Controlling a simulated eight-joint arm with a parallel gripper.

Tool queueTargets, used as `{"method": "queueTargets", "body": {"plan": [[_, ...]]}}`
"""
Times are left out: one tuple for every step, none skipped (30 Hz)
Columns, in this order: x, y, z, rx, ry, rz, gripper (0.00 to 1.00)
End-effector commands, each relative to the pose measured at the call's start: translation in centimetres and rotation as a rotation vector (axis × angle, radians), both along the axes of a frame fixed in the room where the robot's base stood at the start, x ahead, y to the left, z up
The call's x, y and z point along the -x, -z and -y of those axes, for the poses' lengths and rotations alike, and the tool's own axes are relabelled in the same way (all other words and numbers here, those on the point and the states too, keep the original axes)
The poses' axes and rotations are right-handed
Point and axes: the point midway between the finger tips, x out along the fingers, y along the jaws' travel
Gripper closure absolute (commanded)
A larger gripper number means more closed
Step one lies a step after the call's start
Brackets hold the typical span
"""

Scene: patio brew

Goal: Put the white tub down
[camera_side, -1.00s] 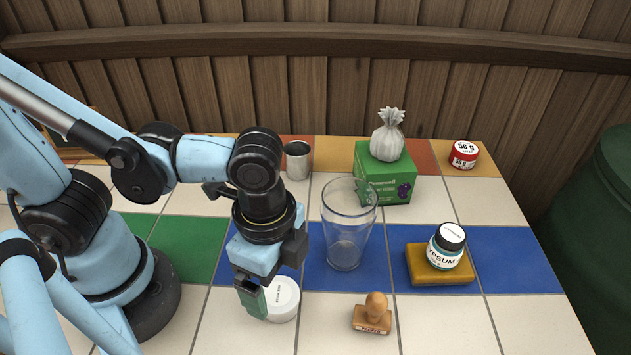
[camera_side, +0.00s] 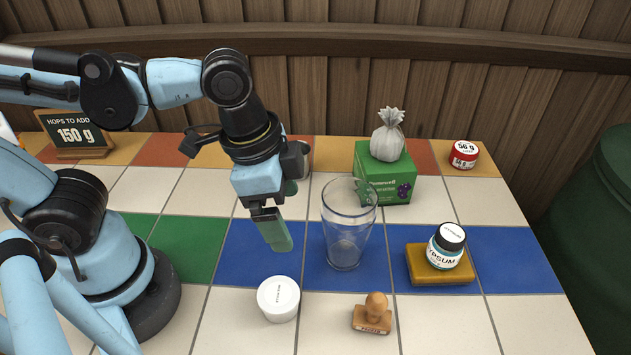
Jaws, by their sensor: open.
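The white tub (camera_side: 278,299) stands upright on the tiled table, on a white tile near the front, with small dark print on its lid. My gripper (camera_side: 277,240) is open and empty, raised above and behind the tub, clear of it. One green finger shows plainly; the other is mostly hidden behind it.
A tall empty glass (camera_side: 346,245) stands close right of my gripper. A wooden stamp (camera_side: 373,315) sits right of the tub. Behind are a green box (camera_side: 390,187) bearing a grey pouch (camera_side: 387,137), and a metal cup (camera_side: 303,157) partly hidden by my arm. A jar (camera_side: 446,247) rests on a yellow sponge (camera_side: 421,272).

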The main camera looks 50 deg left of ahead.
Motion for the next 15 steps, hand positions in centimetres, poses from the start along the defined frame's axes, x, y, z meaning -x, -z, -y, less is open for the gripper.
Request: {"method": "queueTargets", "body": {"plan": [[-1.3,0.0,-1.9,0.035,-0.128,0.051,0.07],[-2.0,-0.1,-2.9,0.056,-0.197,0.082,0.07],[-2.9,-0.1,-4.2,0.082,-0.285,0.123,0.07],[-3.4,-0.2,-5.2,0.100,-0.348,0.154,0.07],[-3.9,-0.3,-6.1,0.118,-0.406,0.183,0.07],[-4.5,-0.5,-7.3,0.139,-0.479,0.221,0.07],[-4.9,-0.6,-8.1,0.152,-0.527,0.247,0.07],[-5.2,-0.7,-8.9,0.165,-0.572,0.270,0.07],[-5.5,-0.8,-9.8,0.179,-0.621,0.298,0.07],[-5.6,-0.9,-10.4,0.188,-0.653,0.316,0.07],[-5.8,-1.0,-10.9,0.196,-0.679,0.331,0.07],[-5.9,-1.1,-11.4,0.204,-0.706,0.348,0.07],[-6.0,-1.2,-11.7,0.208,-0.721,0.358,0.07],[-6.1,-1.2,-11.9,0.211,-0.732,0.364,0.07],[-6.1,-1.2,-12.1,0.215,-0.741,0.370,0.07]]}}
